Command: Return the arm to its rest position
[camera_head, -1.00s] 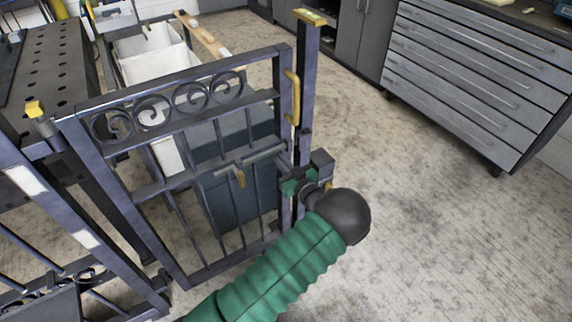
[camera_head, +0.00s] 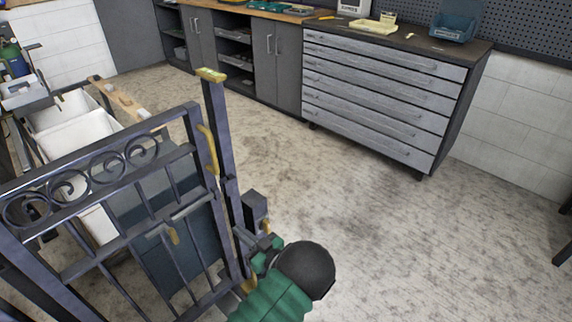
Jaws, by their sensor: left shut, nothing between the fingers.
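My left arm (camera_head: 272,300) comes in from the bottom edge, with a green ribbed sleeve and a dark round wrist. My left gripper (camera_head: 254,246) is partly hidden behind the wrist. It is shut and empty, close to the latch side of the gate; I cannot tell whether it touches. The dark metal scroll gate (camera_head: 150,193) stands upright at the left, with a row of scrolls along its top. A yellow handle (camera_head: 208,150) is on its right upright, beside the gate post (camera_head: 219,130). My right gripper is not in view.
A grey drawer cabinet (camera_head: 375,90) stands at the back right, joined to dark cupboards (camera_head: 272,60). White bins (camera_head: 75,125) stand behind the gate. The concrete floor (camera_head: 400,235) to the right of the gate is clear.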

